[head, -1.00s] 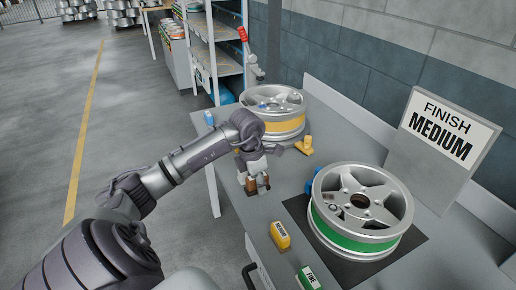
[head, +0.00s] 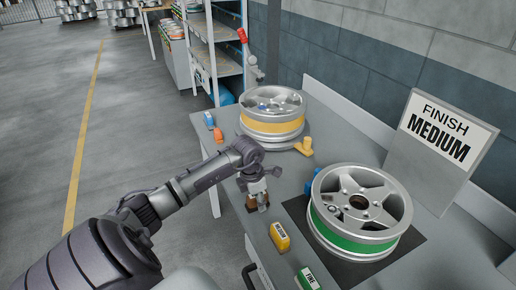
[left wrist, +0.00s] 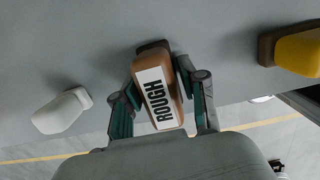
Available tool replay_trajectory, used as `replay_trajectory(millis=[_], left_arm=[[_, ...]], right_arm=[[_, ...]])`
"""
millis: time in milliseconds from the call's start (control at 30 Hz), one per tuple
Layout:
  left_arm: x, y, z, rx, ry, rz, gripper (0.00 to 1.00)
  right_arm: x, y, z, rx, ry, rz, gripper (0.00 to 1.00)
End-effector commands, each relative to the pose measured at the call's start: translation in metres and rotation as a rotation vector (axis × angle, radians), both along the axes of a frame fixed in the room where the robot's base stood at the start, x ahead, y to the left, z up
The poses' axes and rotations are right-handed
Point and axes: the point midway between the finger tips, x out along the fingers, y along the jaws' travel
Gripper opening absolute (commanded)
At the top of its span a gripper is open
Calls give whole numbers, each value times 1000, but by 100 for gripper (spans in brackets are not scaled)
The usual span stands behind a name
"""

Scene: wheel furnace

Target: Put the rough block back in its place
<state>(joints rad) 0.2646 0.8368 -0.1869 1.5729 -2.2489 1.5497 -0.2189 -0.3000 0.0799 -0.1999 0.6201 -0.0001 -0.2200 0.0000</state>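The rough block (left wrist: 163,98) is brown with a white label reading ROUGH. In the left wrist view it sits between the two fingers of my left gripper (left wrist: 160,92), which appear to press on its sides. In the head view my left gripper (head: 257,196) points down over the grey bench, left of the medium block, with the brown block (head: 251,204) partly hidden by the fingers. I cannot tell whether the block touches the bench. The yellow medium block (head: 280,236) and green fine block (head: 308,279) lie near the front edge. My right gripper is not in view.
A wheel with a green band (head: 361,212) rests on a dark mat before a FINISH MEDIUM sign (head: 442,135). A yellow-banded wheel (head: 272,119) stands farther back. Small blue (head: 209,119) and orange (head: 218,134) items lie on the bench's left edge.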

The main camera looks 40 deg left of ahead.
Motion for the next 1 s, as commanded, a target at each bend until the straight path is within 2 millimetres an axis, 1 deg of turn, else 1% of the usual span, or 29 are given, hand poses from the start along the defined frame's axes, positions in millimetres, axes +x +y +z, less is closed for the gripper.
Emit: replay_trajectory(millis=[33, 67, 333, 433, 467, 567, 800, 900, 1000], left_arm=[[0, 0, 0, 0, 0, 0, 55], [0, 0, 0, 0, 0, 0, 60], [0, 0, 1, 0, 0, 0, 60], [0, 0, 6, 0, 0, 0, 60], [0, 1, 7, 2, -2, -1, 60], [-2, 2, 21, 4, -4, 0, 60], [-9, 5, 72, 4, -5, -1, 60], [-12, 6, 92, 4, -4, 0, 60], [-14, 6, 107, 2, -4, -1, 60]], right_arm=[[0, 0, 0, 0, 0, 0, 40], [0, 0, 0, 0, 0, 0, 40], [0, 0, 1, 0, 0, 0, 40], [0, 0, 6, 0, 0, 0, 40], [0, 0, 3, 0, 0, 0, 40], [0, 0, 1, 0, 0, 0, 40], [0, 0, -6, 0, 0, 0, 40], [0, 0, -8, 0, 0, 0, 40], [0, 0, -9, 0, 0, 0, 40]])
